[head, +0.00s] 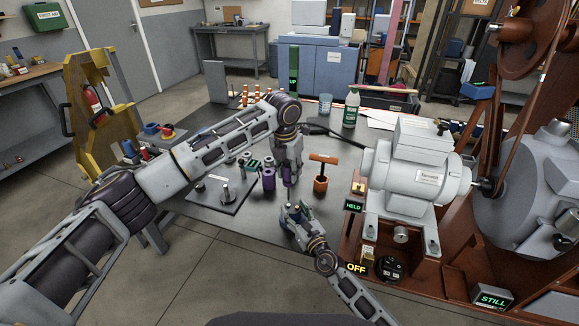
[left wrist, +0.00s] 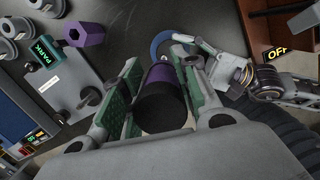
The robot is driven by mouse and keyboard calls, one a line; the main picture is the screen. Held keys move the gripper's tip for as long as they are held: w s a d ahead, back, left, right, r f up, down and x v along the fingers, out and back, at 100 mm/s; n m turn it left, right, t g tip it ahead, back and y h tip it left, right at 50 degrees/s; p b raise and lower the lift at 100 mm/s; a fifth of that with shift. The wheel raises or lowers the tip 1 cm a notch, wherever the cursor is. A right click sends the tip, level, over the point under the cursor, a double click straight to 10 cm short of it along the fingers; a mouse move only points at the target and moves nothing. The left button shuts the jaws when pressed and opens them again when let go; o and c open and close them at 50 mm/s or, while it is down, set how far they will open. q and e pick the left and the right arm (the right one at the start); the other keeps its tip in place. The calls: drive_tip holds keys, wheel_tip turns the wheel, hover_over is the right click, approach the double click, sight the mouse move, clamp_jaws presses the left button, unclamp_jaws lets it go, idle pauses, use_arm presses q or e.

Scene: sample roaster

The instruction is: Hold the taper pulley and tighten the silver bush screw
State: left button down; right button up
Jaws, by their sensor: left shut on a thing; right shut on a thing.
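My left gripper (head: 287,174) is shut on a purple tool with a black end (left wrist: 163,100), which shows between its green pads in the left wrist view. The tool points down toward my right gripper (head: 297,212). My right gripper is shut on a blue, ring-shaped part (left wrist: 168,38), perhaps the taper pulley, and holds it just below the tool. Whether the tool touches the blue part, I cannot tell. The silver bush screw cannot be made out; the tool and grippers cover that area. A second purple tool with a hexagonal end (left wrist: 85,33) stands left of the held one.
An orange T-handled tool (head: 322,172) stands close on the right. The grey motor (head: 425,170) and its brown frame block the right side.

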idle(0.6)
